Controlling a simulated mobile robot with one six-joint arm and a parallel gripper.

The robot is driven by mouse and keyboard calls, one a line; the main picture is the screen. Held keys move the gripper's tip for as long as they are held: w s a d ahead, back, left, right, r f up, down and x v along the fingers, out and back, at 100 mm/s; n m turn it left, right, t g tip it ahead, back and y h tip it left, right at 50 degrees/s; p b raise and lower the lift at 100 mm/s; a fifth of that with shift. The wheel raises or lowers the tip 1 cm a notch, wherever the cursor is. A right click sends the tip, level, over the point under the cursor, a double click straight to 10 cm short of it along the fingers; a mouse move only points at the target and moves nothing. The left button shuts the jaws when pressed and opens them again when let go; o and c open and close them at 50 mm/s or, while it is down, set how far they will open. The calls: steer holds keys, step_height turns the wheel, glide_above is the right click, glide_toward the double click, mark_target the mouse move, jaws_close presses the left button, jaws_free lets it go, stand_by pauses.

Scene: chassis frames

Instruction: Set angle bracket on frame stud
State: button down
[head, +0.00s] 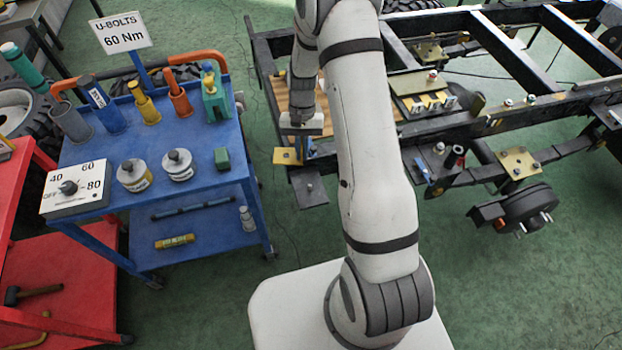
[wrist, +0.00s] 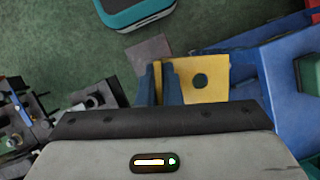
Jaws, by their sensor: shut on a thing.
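My gripper (head: 303,150) is shut on a yellow angle bracket (head: 286,156), between the blue trolley and the near left end of the chassis frame. In the wrist view the bracket (wrist: 205,77) shows a flat face with one round hole. The blue fingers (wrist: 160,85) grip its left edge. In the head view a small stud (head: 309,186) stands on a dark plate (head: 313,198) at the frame's near left corner. The bracket is above and left of this plate, apart from it. In the wrist view a plain plate (wrist: 149,52) shows beyond the fingers; its stud cannot be made out.
The blue trolley (head: 205,190) with tools, cans and a torque dial box (head: 75,188) stands close on the left. The dark chassis frame (head: 460,130) fills the right, with a yellow plate (head: 517,163) and a hub (head: 522,210). Green floor is clear between trolley and frame.

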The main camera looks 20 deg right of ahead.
steer(key=s+f+m+t+y+b, duration=0.1)
steer(key=s+f+m+b, duration=0.1)
steer(key=f+m+b, duration=0.1)
steer(key=s+f+m+t+y+b, duration=0.1)
steer(key=f+m+t+b, duration=0.1)
steer(key=f+m, duration=0.3)
steer(key=s+d+f+m+t+y+b, duration=0.1)
steer(key=s+f+m+b, duration=0.1)
steer(key=m, duration=0.4)
steer(key=shift+s+f+b, duration=0.15)
steer(key=shift+f+b, duration=0.3)
steer(key=shift+f, duration=0.25)
steer(key=shift+s+f+b, duration=0.15)
steer(key=shift+f+b, duration=0.25)
steer(key=shift+f, duration=0.25)
steer(key=shift+f+b, duration=1.7)
steer(key=shift+b, duration=0.25)
stand_by(1.1)
steer(key=c, duration=1.5)
jaws_free()
steer(key=shift+r, duration=0.1)
steer(key=shift+r+p, duration=1.2)
steer(key=shift+r, duration=0.25)
